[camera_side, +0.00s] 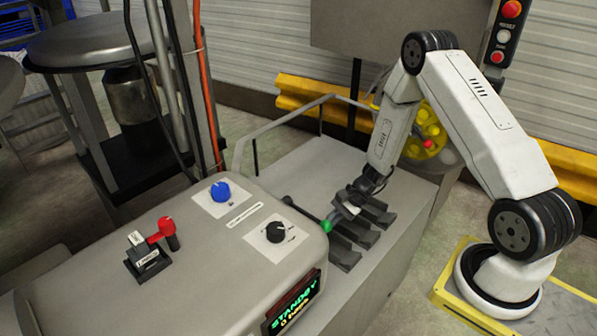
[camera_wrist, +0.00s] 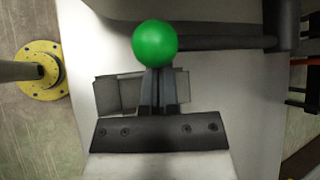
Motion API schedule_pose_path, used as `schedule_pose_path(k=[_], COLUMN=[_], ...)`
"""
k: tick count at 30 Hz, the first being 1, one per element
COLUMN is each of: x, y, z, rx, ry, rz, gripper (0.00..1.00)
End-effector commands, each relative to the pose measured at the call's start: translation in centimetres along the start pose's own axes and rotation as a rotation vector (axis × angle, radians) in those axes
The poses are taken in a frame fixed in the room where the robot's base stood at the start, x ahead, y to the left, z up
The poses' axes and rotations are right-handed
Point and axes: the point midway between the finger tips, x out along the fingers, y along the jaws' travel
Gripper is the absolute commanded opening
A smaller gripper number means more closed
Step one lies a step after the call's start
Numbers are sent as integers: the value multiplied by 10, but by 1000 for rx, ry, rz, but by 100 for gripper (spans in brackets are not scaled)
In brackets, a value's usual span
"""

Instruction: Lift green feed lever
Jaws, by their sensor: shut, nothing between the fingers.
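The feed lever is a dark rod with a green ball knob (camera_side: 326,226) at its end, sticking out from the right side of the grey machine. In the wrist view the green knob (camera_wrist: 155,43) is large, with its dark rod running right to a dark mount. My gripper (camera_side: 350,208) is just right of the knob in the side view, its fingers partly lost against dark brackets. In the wrist view my gripper (camera_wrist: 158,75) is shut and empty, its fingertips at the lower edge of the knob. I cannot tell if they touch it.
The grey machine housing (camera_side: 150,262) carries a blue knob (camera_side: 220,191), a black knob (camera_side: 276,232), a red-handled lever (camera_side: 160,232) and a display (camera_side: 294,303) reading STANDBY. Dark brackets (camera_side: 357,232) stand under my gripper. A metal rail (camera_side: 285,122) rises behind. A yellow barrier (camera_side: 300,90) is farther back.

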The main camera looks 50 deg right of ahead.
Motion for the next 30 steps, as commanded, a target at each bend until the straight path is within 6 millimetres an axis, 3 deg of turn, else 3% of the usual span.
schedule_pose_path(k=[30], x=[-8], y=[-4], z=[8], rx=[60], ry=[0], rz=[65], gripper=[0])
